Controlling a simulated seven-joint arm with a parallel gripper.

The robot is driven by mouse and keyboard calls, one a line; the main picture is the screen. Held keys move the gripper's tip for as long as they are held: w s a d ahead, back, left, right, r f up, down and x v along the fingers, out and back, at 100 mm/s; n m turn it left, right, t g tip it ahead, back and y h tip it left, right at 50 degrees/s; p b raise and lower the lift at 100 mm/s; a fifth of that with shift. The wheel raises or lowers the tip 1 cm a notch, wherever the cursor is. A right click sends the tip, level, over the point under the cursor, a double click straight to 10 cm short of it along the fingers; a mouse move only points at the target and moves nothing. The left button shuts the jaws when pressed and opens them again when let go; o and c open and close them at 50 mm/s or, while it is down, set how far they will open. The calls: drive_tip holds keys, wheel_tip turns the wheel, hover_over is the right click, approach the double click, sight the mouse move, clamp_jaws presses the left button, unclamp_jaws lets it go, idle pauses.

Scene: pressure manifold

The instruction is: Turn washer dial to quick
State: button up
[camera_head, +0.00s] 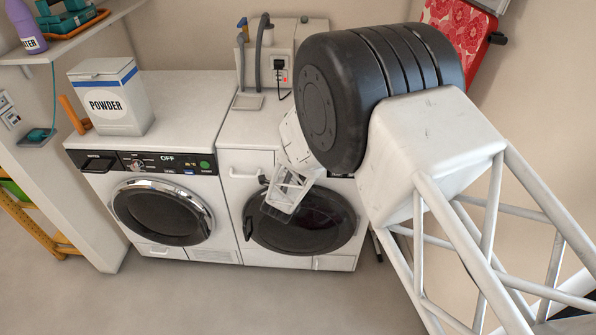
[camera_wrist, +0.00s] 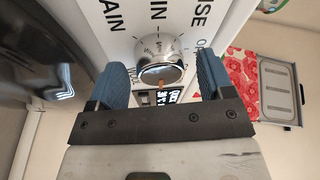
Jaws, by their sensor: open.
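The silver round dial (camera_wrist: 160,58) sits on a white panel in the wrist view, with an orange mark on its near edge. Large black lettering and tick marks surround it, partly cut off or covered. My gripper (camera_wrist: 161,70) is open, with one blue finger on each side of the dial. I cannot tell whether the fingers touch it. In the head view, my arm reaches over the right-hand front-loading machine (camera_head: 300,222) and hides most of its upper front; the dial and the fingertips do not show there.
A left-hand machine (camera_head: 162,208) with a black panel reading OFF stands beside it. A powder box (camera_head: 108,97) is on top. A hose unit (camera_head: 283,50) stands behind. A red floral board (camera_head: 458,35) is at the upper right; grey floor lies clear in front.

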drive_tip(key=shift+s, duration=0.1)
drive_tip(key=v, duration=0.7)
drive_tip(key=shift+s, duration=0.3)
drive_tip(key=shift+r, duration=0.15)
drive_tip(key=s+d+r+n+g+y, duration=0.25)
drive_tip(key=d+r+n, duration=0.2)
drive_tip(key=r, duration=0.65)
drive_tip(key=s+d+r+n+g+y, duration=0.1)
drive_tip(key=d+r+n+g+y, duration=0.3)
drive_tip(key=r, duration=0.8)
drive_tip(key=s+d+r+n+g+h, duration=0.1)
drive_tip(key=s+d, duration=0.4)
drive_tip(key=s, duration=0.5)
drive_tip(key=s+d+r+n+g, duration=0.3)
drive_tip(key=s+d+r+n, duration=0.2)
drive_tip(key=s, duration=0.6)
drive_tip(key=s+d+r+n+g+h, duration=0.1)
drive_tip(key=s+d+r+n+g, duration=0.2)
drive_tip(key=s, duration=0.7)
drive_tip(key=d+r, duration=0.2)
drive_tip(key=d, duration=0.1)
drive_tip(key=shift+s+d+h, duration=0.35)
drive_tip(key=shift+s, duration=0.05)
